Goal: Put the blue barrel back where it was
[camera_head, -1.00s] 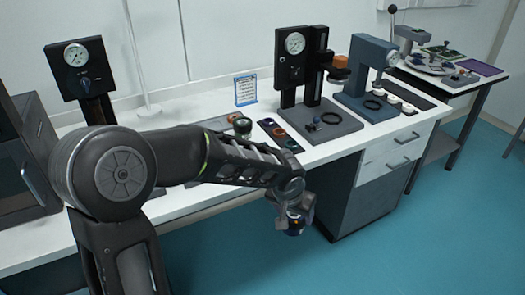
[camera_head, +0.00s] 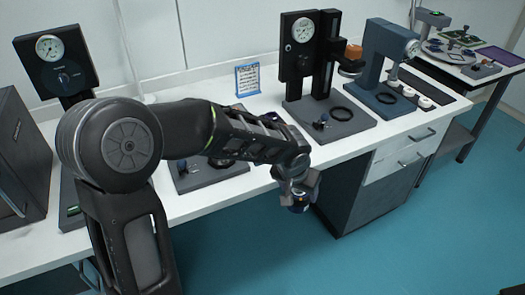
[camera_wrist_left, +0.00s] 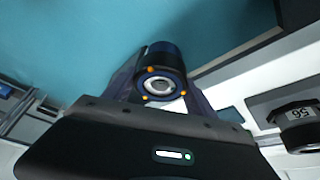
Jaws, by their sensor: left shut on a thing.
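My left gripper (camera_head: 300,194) is shut on the blue barrel (camera_head: 299,206), a small dark cylinder, and holds it over the floor just off the bench's front edge. In the left wrist view, the barrel (camera_wrist_left: 160,70) sits between the two fingers of the gripper (camera_wrist_left: 160,88). Its end faces the camera, with a blue rim, orange dots and a bright round centre. My left forearm hides part of the bench top behind it. My right gripper is not in view.
The white bench (camera_head: 345,151) carries a black gauge stand (camera_head: 310,60), a blue-grey press (camera_head: 380,65), another gauge stand (camera_head: 57,62) and a small sign (camera_head: 247,80). Drawers (camera_head: 400,160) stand below. A dark part marked 56 (camera_wrist_left: 298,125) is at right in the wrist view.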

